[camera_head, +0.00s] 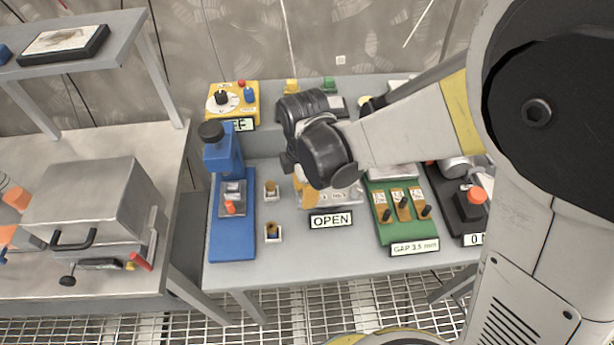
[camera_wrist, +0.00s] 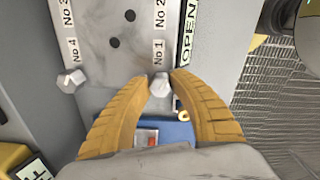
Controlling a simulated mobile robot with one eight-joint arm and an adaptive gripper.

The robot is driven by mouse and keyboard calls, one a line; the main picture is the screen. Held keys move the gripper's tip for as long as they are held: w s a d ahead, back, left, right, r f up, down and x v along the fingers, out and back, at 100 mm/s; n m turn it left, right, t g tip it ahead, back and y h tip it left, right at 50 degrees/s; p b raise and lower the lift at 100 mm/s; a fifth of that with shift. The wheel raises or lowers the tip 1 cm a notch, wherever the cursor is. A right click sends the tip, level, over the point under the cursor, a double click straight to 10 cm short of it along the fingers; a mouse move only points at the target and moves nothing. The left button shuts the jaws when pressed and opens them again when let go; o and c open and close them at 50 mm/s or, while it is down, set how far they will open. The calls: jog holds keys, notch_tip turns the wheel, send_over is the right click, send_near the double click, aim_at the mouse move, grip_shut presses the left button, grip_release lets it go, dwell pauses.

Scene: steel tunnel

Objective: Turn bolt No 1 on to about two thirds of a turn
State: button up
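Bolt No 1 (camera_wrist: 160,86) is a pale hex-headed bolt beside the label "No 1" on a grey metal plate (camera_wrist: 95,98) in the wrist view. My gripper (camera_wrist: 160,80) has its two yellow-orange fingertips on either side of this bolt head, with no clear gap to it. The bolt's far side and shank are hidden. A second hex bolt (camera_wrist: 71,81) sits by the label "No 4". Two dark holes show in the plate. In the head view my dark wrist covers most of the plate, and my gripper (camera_head: 312,190) shows only partly behind the "OPEN" sign (camera_head: 331,220).
A blue press (camera_head: 232,215) stands left of my gripper, with two small switches (camera_head: 272,231) between. A green gauge board (camera_head: 400,222) and a black box with an orange button (camera_head: 474,203) are to the right. A yellow dial box (camera_head: 233,101) stands behind.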

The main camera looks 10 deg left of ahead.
grip_shut()
jog(key=m, duration=0.5)
jog(key=shift+m, duration=0.3)
jog(key=m, duration=0.6)
jog(key=shift+s, duration=0.1)
jog(key=m, duration=0.5)
jog(key=shift+m, duration=0.4)
jog(key=m, duration=0.5)
jog(key=shift+m+b, duration=0.3)
